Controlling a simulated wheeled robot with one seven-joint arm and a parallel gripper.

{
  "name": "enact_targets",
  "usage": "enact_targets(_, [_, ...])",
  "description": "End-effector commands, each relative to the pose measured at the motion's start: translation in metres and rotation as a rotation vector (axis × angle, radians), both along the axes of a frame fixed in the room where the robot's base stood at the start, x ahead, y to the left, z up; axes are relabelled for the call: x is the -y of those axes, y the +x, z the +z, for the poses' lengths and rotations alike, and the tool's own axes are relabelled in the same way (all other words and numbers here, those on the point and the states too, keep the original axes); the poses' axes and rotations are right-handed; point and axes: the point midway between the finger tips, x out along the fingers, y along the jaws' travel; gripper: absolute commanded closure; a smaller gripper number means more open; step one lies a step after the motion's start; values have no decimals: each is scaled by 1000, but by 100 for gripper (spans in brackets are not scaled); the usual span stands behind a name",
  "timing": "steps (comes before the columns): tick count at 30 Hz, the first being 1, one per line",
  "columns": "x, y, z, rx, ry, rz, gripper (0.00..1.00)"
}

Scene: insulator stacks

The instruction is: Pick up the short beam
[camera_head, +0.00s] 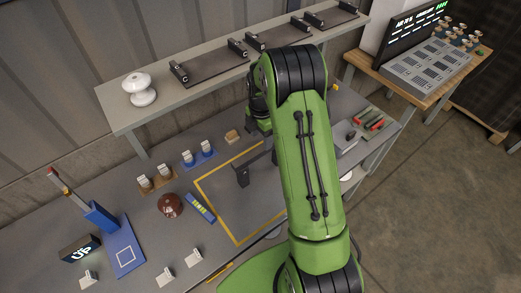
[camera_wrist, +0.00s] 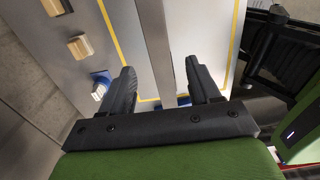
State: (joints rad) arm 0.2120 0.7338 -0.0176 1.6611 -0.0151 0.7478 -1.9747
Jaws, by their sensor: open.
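A grey beam (camera_wrist: 155,45) runs lengthwise between the two fingers in the wrist view, inside the yellow-taped square. I take it to be the short beam. In the camera_head view a dark end piece (camera_head: 242,174) stands in the square, with a bar leading from it toward my arm; the rest is hidden behind the arm. My gripper (camera_wrist: 160,68) is open, one finger to each side of the beam, with visible gaps. Its height above the beam is hard to judge. The gripper is hidden in the camera_head view.
Blue (camera_head: 198,155) and brown (camera_head: 157,180) holders with white pieces, a brown insulator (camera_head: 170,205) and a blue-and-yellow level (camera_head: 201,207) stand left of the square. The shelf (camera_head: 150,113) above carries a white insulator (camera_head: 139,90) and dark beams (camera_head: 217,68). Tools lie at right.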

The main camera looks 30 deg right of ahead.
Motion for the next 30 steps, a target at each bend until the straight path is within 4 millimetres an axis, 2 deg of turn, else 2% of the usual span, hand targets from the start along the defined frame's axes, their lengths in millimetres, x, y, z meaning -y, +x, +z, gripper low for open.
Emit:
enact_targets(9, [-1,1,-50,-1,2,1,38])
enact_targets(17, [-1,2,-56,2,0,1,38])
enact_targets(27, [-1,2,-56,2,0,1,89])
enact_targets(30, [-1,2,-56,2,0,0,100])
